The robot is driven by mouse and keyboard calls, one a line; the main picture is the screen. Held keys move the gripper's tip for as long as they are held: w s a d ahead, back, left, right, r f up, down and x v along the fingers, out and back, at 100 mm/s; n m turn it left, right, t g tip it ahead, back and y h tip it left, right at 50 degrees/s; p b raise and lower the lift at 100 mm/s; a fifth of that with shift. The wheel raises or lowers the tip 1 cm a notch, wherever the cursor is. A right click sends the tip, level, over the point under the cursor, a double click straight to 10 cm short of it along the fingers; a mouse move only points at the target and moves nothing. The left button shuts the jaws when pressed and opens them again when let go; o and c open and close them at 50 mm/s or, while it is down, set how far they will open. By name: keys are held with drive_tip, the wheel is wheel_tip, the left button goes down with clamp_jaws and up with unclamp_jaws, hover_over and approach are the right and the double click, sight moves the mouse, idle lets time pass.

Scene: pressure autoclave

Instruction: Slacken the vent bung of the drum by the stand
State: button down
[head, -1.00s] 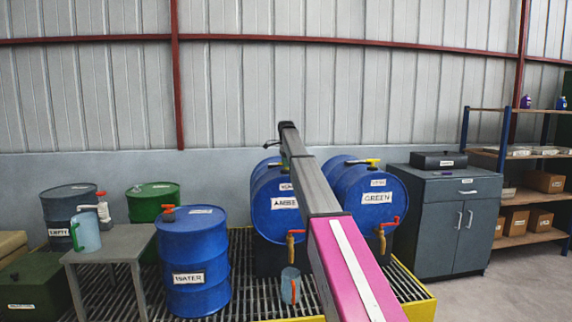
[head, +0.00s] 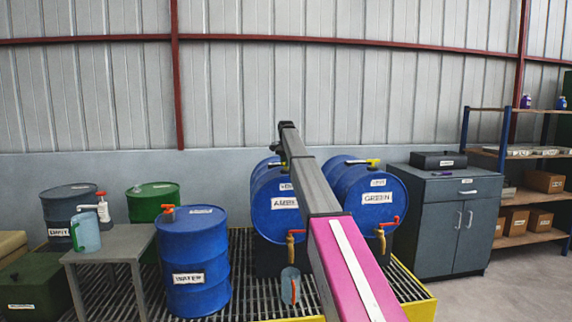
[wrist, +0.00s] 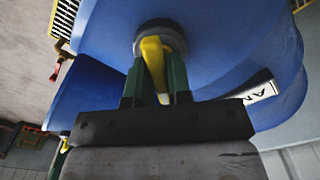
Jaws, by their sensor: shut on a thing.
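In the wrist view the AMBER drum's curved wall (wrist: 225,45) fills much of the picture. Its vent bung (wrist: 153,58) has a yellow handle on a dark round base. My gripper (wrist: 157,72) has its green fingers on either side of the yellow handle and is shut on it. A grey stand (head: 112,244) is beside the upright blue WATER drum (head: 195,256).
A clear jug (head: 85,234) is on the grey stand. Another jug (head: 290,285) is below the AMBER drum's tap (head: 295,236). The GREEN drum has a yellow bung (head: 373,162). A grey cabinet (head: 440,222) stands close on the right.

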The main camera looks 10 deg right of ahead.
drive_tip(key=n, duration=0.4)
drive_tip(key=shift+n, duration=0.3)
drive_tip(key=n, duration=1.4)
drive_tip(key=shift+n, duration=0.4)
drive_tip(key=c, duration=1.1)
unclamp_jaws()
drive_tip(key=shift+o, duration=0.2)
drive_tip(key=shift+r, duration=0.1)
wheel_tip(320, 180, up, 11)
